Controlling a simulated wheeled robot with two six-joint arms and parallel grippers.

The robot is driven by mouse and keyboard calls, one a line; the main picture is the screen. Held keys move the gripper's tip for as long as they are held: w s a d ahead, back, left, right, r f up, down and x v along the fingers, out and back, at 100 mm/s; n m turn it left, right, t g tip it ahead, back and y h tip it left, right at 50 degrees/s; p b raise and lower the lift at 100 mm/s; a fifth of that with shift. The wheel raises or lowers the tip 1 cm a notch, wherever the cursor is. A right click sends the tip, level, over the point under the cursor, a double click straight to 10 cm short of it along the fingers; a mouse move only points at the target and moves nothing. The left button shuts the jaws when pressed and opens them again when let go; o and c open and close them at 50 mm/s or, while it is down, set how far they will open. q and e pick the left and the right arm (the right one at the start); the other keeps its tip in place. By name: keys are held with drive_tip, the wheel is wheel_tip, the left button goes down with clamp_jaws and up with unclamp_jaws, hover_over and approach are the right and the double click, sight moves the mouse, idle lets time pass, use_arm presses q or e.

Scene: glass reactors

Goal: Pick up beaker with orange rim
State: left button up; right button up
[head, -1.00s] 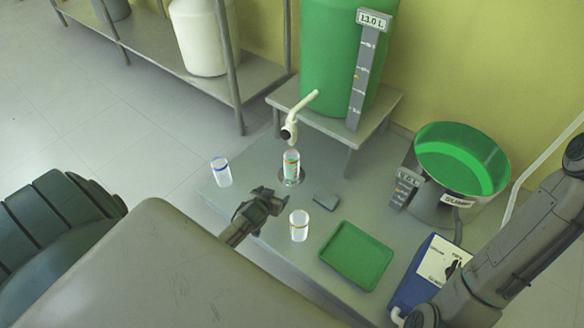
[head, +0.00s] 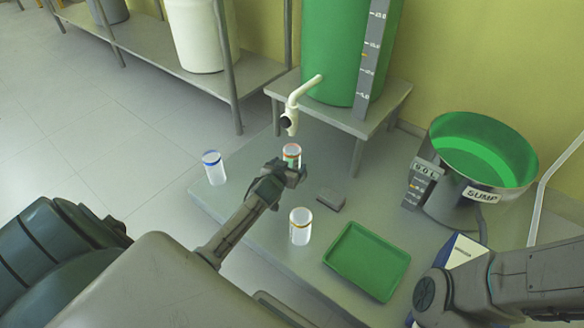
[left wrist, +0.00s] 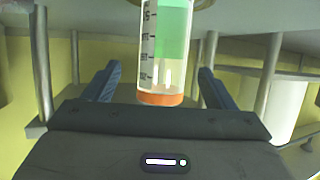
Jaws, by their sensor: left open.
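The beaker with the orange rim (head: 292,152) stands under the white spout, its lower part hidden by my left gripper (head: 287,171). In the left wrist view, which looks upside down, the beaker (left wrist: 167,60) shows a scale, green liquid and an orange band. There my left gripper (left wrist: 157,80) is open, its blue-grey fingers on either side of the beaker with gaps between. My right gripper is out of view.
The white spout (head: 293,110) of the green tank (head: 340,50) hangs just above the beaker. A grey block (head: 331,198), a green tray (head: 367,261) and the sump pot (head: 450,195) stand to the right. The table (head: 235,205) is bare around the blue-rimmed beaker.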

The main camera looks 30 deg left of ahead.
use_arm(q)
drive_tip(key=b+x, duration=0.4)
drive_tip(key=shift+w+a+f, duration=0.15)
drive_tip(key=shift+a+f, duration=0.1)
drive_tip(key=shift+f, duration=0.1)
drive_tip(key=shift+w, duration=0.3)
drive_tip(key=shift+r, duration=0.1)
drive_tip(key=c, duration=1.1)
drive_tip(key=shift+r, duration=0.1)
